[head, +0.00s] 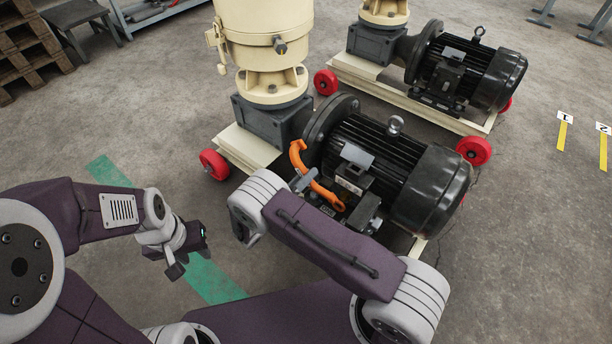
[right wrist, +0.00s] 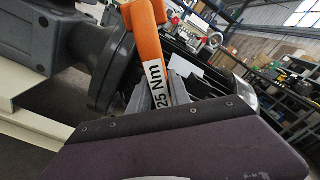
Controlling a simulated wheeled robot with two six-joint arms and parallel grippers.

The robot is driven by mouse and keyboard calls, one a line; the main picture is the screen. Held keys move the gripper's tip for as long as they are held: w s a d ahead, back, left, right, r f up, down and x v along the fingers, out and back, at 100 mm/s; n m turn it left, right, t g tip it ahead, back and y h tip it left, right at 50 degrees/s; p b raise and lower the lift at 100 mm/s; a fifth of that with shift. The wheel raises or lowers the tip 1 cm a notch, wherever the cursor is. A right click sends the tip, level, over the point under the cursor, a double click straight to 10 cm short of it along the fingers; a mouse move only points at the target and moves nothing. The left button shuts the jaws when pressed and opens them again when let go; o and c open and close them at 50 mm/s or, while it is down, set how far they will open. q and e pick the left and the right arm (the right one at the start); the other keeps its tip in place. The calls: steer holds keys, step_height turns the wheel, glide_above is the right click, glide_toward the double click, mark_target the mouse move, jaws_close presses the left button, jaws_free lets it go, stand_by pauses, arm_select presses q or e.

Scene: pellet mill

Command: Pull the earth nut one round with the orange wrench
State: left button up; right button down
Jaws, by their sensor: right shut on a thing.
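The orange wrench (head: 322,192) lies slantwise along the near side of the black motor (head: 390,165). One end is up beside the motor's flange, the other down by the open terminal box (head: 352,182). My right gripper (head: 305,181) is shut on the wrench's middle. In the right wrist view the wrench (right wrist: 148,45) rises out of the gripper (right wrist: 183,92), with a white "25 Nm" label on it. The earth nut cannot be made out, so I cannot tell whether the wrench sits on it. My left gripper (head: 192,252) hangs over the floor, away from the motor; its finger gap is unclear.
The cream pellet mill (head: 265,35) stands on a cream base with red wheels (head: 214,164) left of the motor. A second mill with its motor (head: 470,70) stands behind. A green floor stripe (head: 215,283) runs beneath my left gripper. Pallets (head: 32,45) stand at the far left.

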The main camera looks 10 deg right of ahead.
steer(key=shift+w+d, duration=0.3)
steer(key=shift+d, duration=0.05)
stand_by(0.5)
steer(key=shift+w+d, duration=0.35)
steer(key=shift+d, duration=0.1)
steer(key=shift+w+d, duration=0.1)
steer(key=shift+w+d, duration=0.45)
steer(key=shift+d, duration=0.1)
steer(key=shift+r+p, duration=0.15)
steer(key=shift+p, duration=0.2)
